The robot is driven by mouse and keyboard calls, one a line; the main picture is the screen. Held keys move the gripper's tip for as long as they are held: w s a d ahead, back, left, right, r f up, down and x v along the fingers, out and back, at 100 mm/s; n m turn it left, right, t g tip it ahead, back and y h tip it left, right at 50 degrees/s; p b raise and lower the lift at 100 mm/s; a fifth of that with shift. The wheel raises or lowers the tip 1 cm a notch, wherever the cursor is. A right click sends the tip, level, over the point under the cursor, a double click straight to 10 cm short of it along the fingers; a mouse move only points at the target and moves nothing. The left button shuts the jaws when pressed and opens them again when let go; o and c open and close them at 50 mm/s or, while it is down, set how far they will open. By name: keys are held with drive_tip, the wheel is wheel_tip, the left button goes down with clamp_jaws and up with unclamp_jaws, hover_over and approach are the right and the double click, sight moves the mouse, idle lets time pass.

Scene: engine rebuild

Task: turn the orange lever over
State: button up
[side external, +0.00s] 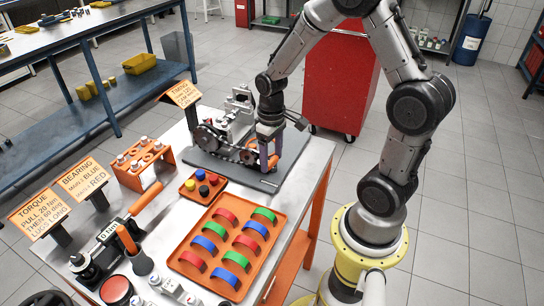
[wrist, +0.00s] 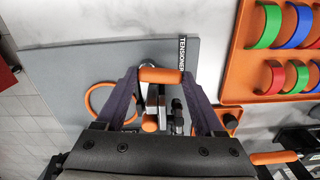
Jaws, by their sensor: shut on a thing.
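The orange lever (wrist: 161,75) shows in the wrist view as a short orange bar lying crosswise between my fingertips. A metal arm runs from it down toward the engine mechanism. My gripper (wrist: 161,77) is shut on this bar, one dark purple finger at each end. In the side view my gripper (side external: 268,158) points down at the right side of the engine assembly (side external: 225,132), low over the grey base plate. A small part of the orange lever (side external: 273,161) shows beside the fingers there. The lower part of the lever is partly hidden by my gripper in the wrist view.
A grey plate (wrist: 60,70) marked TENSIONER lies under the mechanism, with an orange ring (wrist: 88,104) near my left finger. An orange tray (side external: 232,243) of coloured bearing shells stands nearby on the bench. A red cabinet (side external: 341,85) stands behind. The plate's near-right corner is clear.

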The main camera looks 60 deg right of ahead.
sight(271, 160)
idle(0.3)
drive_tip(key=o, duration=1.4)
wheel_tip(271, 160, up, 14)
drive_tip(key=shift+f, duration=0.1)
drive_tip(key=shift+w+a, duration=0.1)
